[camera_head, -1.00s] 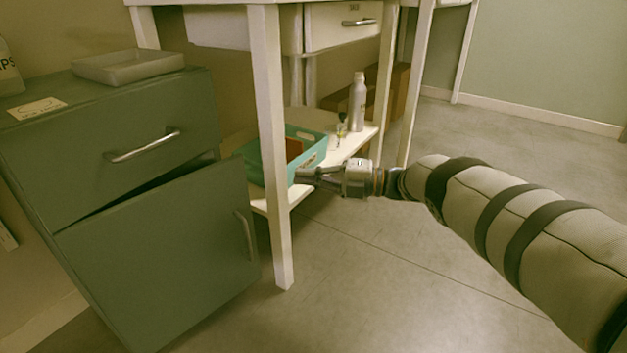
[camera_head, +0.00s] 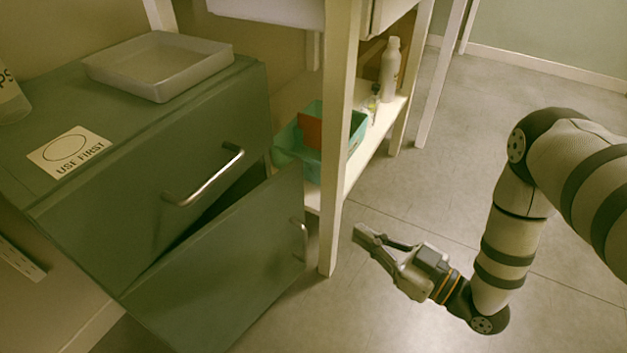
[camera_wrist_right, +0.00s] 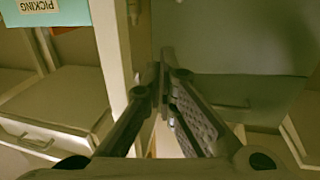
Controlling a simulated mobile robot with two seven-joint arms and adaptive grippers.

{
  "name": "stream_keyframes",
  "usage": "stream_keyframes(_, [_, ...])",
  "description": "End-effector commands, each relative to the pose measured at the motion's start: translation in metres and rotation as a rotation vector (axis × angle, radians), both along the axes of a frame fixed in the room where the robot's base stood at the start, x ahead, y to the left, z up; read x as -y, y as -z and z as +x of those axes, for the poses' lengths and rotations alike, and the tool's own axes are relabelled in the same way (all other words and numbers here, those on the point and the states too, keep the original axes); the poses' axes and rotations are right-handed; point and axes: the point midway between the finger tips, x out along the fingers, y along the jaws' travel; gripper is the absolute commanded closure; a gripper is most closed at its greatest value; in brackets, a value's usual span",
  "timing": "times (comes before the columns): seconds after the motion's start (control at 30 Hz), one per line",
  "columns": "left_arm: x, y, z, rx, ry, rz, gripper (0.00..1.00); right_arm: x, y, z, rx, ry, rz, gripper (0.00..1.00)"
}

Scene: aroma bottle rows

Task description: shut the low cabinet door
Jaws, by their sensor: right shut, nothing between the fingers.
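The low cabinet door (camera_head: 222,268) is a green panel at the bottom of the green cabinet (camera_head: 120,165). It stands ajar, with a dark gap along its top, and its bar handle (camera_head: 299,240) is near its right edge. My right gripper (camera_head: 362,236) is to the right of the door, past the white table leg, apart from both. Its fingers are shut and empty. In the right wrist view the shut fingers (camera_wrist_right: 165,65) point toward a green panel (camera_wrist_right: 235,50), with a pale upright post beside them. My left gripper is not in view.
A white table leg (camera_head: 338,150) stands between door and gripper. On the table's low shelf (camera_head: 362,165) are a teal bin (camera_head: 357,130) and a white bottle (camera_head: 390,68). A pale tray (camera_head: 158,65) and a "USE FIRST" label (camera_head: 68,152) lie on the cabinet.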

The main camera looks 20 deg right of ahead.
Motion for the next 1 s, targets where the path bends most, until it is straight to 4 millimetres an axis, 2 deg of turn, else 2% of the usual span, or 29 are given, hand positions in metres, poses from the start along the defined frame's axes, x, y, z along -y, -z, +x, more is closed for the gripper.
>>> stream_keyframes(0.17, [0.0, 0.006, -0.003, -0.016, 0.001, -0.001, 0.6, -0.011, 0.003, 0.02, -0.001, -0.001, 0.004, 1.0])
stream_keyframes(0.6, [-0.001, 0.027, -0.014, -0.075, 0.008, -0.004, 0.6, -0.053, 0.005, 0.103, -0.001, -0.002, 0.0, 1.0])
stream_keyframes(0.8, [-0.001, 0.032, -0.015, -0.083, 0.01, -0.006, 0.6, -0.062, 0.002, 0.121, -0.001, -0.001, 0.0, 1.0])
stream_keyframes(1.0, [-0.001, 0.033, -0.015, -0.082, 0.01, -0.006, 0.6, -0.063, 0.001, 0.124, -0.001, -0.001, 0.0, 1.0])
